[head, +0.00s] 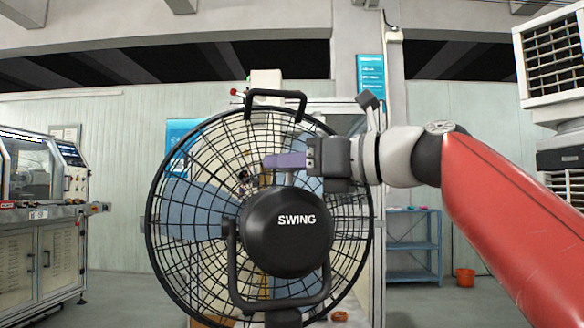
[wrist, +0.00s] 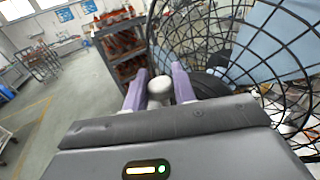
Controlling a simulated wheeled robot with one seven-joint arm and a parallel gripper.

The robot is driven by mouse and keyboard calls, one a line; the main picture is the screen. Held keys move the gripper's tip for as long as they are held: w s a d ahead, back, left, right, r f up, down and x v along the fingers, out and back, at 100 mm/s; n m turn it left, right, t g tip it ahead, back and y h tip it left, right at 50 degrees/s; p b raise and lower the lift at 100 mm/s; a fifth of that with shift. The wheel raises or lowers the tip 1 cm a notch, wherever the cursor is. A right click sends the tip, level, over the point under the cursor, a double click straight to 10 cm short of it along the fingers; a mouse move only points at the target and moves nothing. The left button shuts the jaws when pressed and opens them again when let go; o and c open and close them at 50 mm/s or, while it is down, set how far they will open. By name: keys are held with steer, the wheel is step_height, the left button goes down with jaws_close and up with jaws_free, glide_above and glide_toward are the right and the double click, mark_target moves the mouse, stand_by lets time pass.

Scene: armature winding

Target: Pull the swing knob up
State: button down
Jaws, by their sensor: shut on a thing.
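The black fan (head: 350,215) stands upright in front of me, with a round wire cage and a dark motor housing (head: 288,240) marked "SWING". My gripper (head: 284,161) reaches in from the right, with its purple fingers just above the top of the housing. In the wrist view, the light grey swing knob (wrist: 160,88) sits between the two purple fingers of my gripper (wrist: 158,76), which are shut on it. In the head view, the fingers mostly hide the knob.
The fan's cage (wrist: 225,40) is close beside the fingers in the wrist view. A black handle (head: 275,94) tops the fan. A machine (head: 40,250) stands at left, a blue shelf (head: 412,245) and orange bucket (head: 465,277) at back right. A shelf with orange items (wrist: 120,45) shows behind.

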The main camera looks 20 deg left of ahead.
steer(key=c, duration=1.2)
jaws_free()
steer(key=shift+o, duration=0.2)
steer(key=b+v, duration=0.1)
steer(key=v, duration=0.6)
steer(key=shift+d, duration=0.4)
steer(key=shift+s, duration=0.1)
